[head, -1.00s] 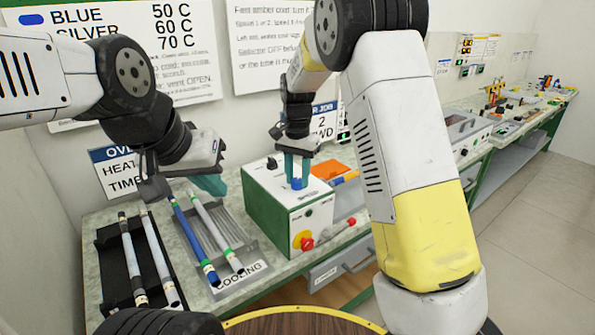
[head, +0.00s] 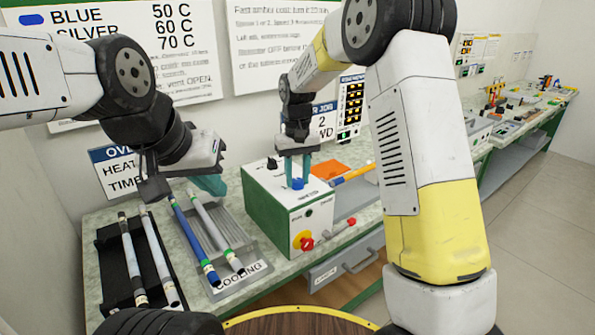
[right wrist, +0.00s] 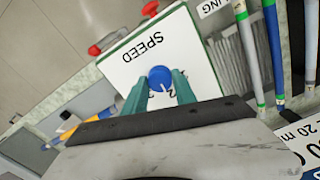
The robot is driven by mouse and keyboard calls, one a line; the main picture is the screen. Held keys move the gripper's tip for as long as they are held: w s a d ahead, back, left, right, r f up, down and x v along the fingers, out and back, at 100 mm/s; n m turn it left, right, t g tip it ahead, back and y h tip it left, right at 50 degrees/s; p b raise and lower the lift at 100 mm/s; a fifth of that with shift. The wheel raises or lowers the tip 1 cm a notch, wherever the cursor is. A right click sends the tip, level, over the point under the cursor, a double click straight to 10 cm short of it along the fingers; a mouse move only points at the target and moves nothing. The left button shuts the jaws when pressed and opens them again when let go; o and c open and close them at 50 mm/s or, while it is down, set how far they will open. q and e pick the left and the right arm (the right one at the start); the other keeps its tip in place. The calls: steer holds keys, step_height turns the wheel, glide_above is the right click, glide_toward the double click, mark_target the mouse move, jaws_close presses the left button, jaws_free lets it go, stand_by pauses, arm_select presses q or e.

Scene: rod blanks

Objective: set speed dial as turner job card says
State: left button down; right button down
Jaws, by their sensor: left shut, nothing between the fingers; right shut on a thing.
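The blue speed dial (head: 297,184) is on top of the white and green turner box (head: 262,212). It shows beside the word SPEED in the right wrist view (right wrist: 160,77). Its white pointer line faces a partly covered numeral that looks like a 2. My right gripper (head: 296,176) has its teal fingers on either side of the dial, shut on it. The job card (head: 322,122) behind it is partly hidden by my arm; "JOB", "2" and "WD" show. My left gripper (head: 212,186) is shut and empty above the cooling rack.
The cooling rack (head: 252,254) holds blue and grey rods. A black rack (head: 102,262) with rods stands to its left. A red knob (head: 303,240) and a red-tipped lever (head: 340,229) are at the box front. An orange item (head: 328,169) lies behind the box.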

mark_target(297, 180)
steer(key=shift+n, duration=0.3)
steer(key=c, duration=1)
jaws_free()
step_height(297, 180, up, 7)
steer(key=shift+r, duration=0.45)
